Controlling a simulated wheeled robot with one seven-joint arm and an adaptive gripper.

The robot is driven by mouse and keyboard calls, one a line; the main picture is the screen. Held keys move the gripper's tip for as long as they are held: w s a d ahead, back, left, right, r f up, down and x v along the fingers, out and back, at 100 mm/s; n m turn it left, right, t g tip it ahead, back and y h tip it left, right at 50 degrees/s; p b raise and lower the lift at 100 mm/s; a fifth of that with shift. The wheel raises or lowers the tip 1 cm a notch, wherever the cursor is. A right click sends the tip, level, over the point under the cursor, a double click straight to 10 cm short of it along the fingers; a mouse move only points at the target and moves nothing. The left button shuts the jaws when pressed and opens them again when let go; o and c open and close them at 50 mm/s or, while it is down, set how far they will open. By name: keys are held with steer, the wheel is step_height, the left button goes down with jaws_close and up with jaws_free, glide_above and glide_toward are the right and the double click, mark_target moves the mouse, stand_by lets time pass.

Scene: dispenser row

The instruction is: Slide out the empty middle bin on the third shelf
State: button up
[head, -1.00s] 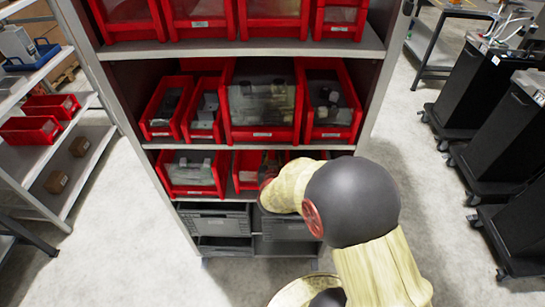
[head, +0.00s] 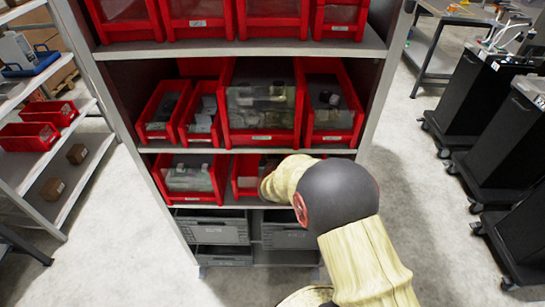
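On the shelf below the row of filled red bins, a red middle bin (head: 246,176) shows its left part and a pale label. My arm covers its right side, and I cannot see whether it is empty. To its left stands a red bin (head: 190,186) holding grey and clear parts. My arm, in a cream sleeve with a dark round joint, reaches in from the lower right. Its end is at the middle bin's front. My gripper is hidden behind the sleeve, so I cannot tell whether it touches the bin.
Several filled red bins (head: 262,137) stand on the shelf above. Grey crates (head: 212,228) sit below. A side rack (head: 82,180) with red bins stands at the left, and black wheeled carts (head: 480,95) at the right. Floor in front is clear.

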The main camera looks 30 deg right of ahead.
steer(key=c, duration=0.4)
steer(key=c, duration=0.3)
jaws_close()
